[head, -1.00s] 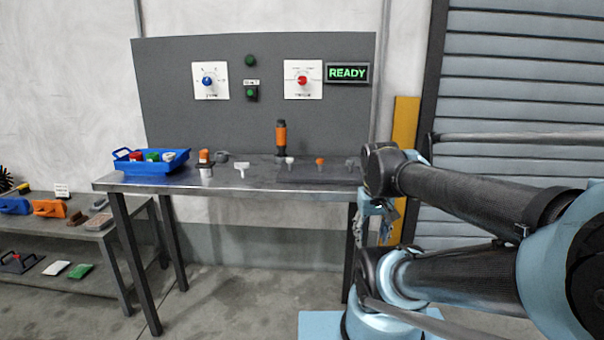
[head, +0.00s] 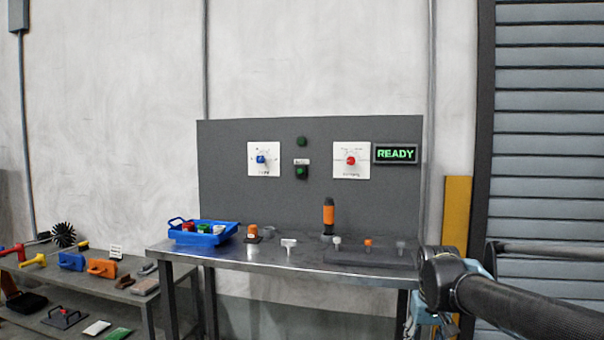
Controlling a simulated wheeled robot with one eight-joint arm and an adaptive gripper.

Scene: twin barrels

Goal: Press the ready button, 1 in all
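The ready button is most likely the small green button (head: 301,171) in a dark housing at the middle of the grey panel; the label above it is too small to read. A round green lamp or button (head: 302,141) sits above it. A lit sign (head: 396,154) at the panel's right reads READY in green. My gripper (head: 436,330) hangs low at the right, partly cut off by the lower picture edge, well apart from the panel. Its fingers are too small and dark to tell whether they are open.
A blue dial (head: 261,160) and a red dial (head: 351,160) flank the button. The metal bench (head: 290,262) below holds a blue bin (head: 203,238), an orange-and-black tool (head: 328,216) and small parts. A low shelf (head: 150,301) with brushes stands left. The wall above is clear.

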